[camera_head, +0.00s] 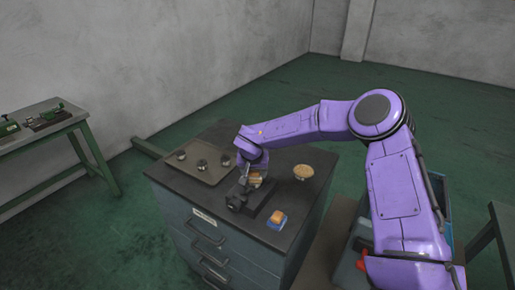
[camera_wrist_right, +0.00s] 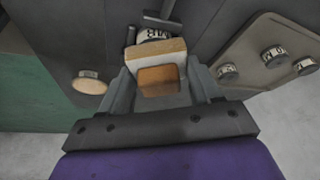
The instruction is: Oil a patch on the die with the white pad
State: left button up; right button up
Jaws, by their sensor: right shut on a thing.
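My right gripper (camera_head: 254,180) is shut on the white pad, a block with a pale cream face and an orange-brown back. In the right wrist view, the white pad (camera_wrist_right: 155,52) sits between the fingers of the right gripper (camera_wrist_right: 161,82). The die appears to be at the dark fixture (camera_head: 238,201) on the cabinet top. I cannot tell whether pad and die touch. My left gripper is out of view.
A tray (camera_head: 213,177) with three round metal pieces lies on the cabinet (camera_head: 170,180) at the left. A green bench (camera_head: 60,140) stands far left.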

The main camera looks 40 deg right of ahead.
jog(key=shift+w+d+r+p, duration=0.1)
jog(key=shift+w+d+p, duration=0.15)
jog(key=shift+d+p, duration=0.3)
jog(key=shift+w+d+r+p, duration=0.1)
jog(key=shift+w+d+p, duration=0.25)
jog(key=shift+d, duration=0.3)
jog(key=shift+r, duration=0.1)
jog(key=shift+w+r+p, duration=0.15)
jog(key=shift+r+p, duration=0.3)
jog(key=shift+r, duration=0.5)
jog(key=shift+r+p, duration=0.3)
jog(key=shift+s+r, duration=0.2)
jog(key=shift+r, duration=0.5)
notch_tip(320, 180, up, 4)
jog(key=shift+f, duration=0.15)
